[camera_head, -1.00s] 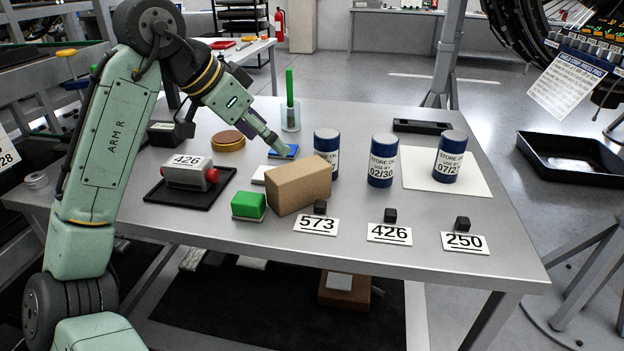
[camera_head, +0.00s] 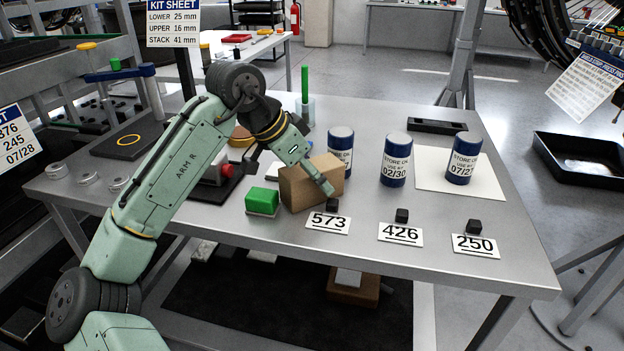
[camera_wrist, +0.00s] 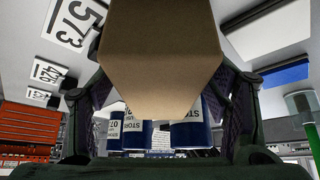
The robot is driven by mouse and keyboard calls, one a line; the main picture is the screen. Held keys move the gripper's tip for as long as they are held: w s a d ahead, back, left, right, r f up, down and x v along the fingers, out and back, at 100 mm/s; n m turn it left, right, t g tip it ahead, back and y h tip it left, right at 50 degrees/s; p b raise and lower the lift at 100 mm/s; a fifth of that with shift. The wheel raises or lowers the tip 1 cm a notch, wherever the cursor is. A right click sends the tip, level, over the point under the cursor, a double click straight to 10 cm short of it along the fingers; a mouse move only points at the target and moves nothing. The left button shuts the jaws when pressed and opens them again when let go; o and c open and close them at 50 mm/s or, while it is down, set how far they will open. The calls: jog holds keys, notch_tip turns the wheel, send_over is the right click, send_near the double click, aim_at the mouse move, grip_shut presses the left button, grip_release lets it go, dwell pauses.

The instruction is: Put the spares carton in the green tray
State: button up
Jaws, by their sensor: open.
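The brown cardboard box, which I take for the spares carton (camera_head: 298,188), stands on the grey table between a green block and the blue cans. In the wrist view the carton (camera_wrist: 165,55) fills the upper middle, between the open fingers (camera_wrist: 165,108). I cannot tell whether either finger touches it. I see no clear green tray; the small green block (camera_head: 263,198) on a pale base sits just left of the carton.
Blue cans stand behind and right of the carton, the nearest (camera_head: 341,150) close to it. Small black cubes and number cards, such as 573 (camera_head: 328,223), lie along the front edge. A black tray (camera_head: 585,165) is off the table at right.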

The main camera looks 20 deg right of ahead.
jog(key=shift+c, duration=0.4)
grip_shut()
dwell(0.6)
jog(key=shift+d+r, duration=0.1)
jog(key=shift+r, duration=0.05)
